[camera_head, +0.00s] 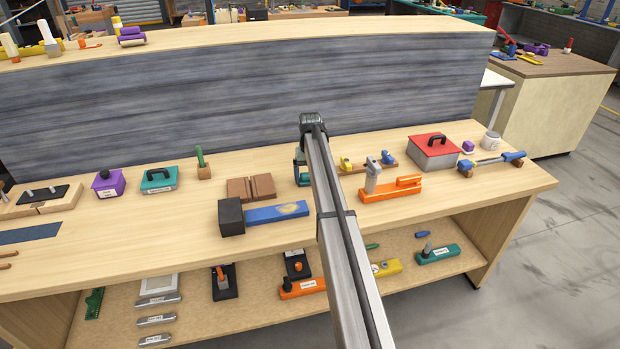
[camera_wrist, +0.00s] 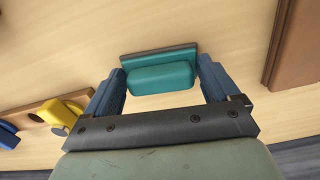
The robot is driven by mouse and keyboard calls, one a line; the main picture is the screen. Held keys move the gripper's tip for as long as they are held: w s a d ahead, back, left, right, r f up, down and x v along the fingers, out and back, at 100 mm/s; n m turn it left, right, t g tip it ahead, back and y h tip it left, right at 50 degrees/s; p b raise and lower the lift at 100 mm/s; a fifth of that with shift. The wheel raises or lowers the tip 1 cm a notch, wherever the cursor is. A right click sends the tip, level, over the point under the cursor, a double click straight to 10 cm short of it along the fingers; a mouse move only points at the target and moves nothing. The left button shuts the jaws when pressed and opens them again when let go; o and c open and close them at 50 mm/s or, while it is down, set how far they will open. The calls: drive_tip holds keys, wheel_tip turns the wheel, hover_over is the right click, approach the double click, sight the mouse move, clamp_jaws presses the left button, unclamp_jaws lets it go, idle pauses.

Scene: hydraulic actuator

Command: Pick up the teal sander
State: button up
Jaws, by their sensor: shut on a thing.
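In the head view a small teal part of the sander (camera_head: 302,172) shows beside my arm, above the bench's back half. My arm hides most of the gripper and sander there. I cannot tell if the sander's base touches the bench.
A brown grooved block (camera_head: 250,188) stands left of the sander; a wooden bar with yellow and blue parts (camera_head: 346,163) is to its right. A blue-and-black mallet (camera_head: 270,214) and orange tool (camera_head: 392,188) lie in front. A teal box with black handle (camera_head: 159,180) stands farther left.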

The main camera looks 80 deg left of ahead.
wheel_tip(320, 180, up, 10)
idle(0.6)
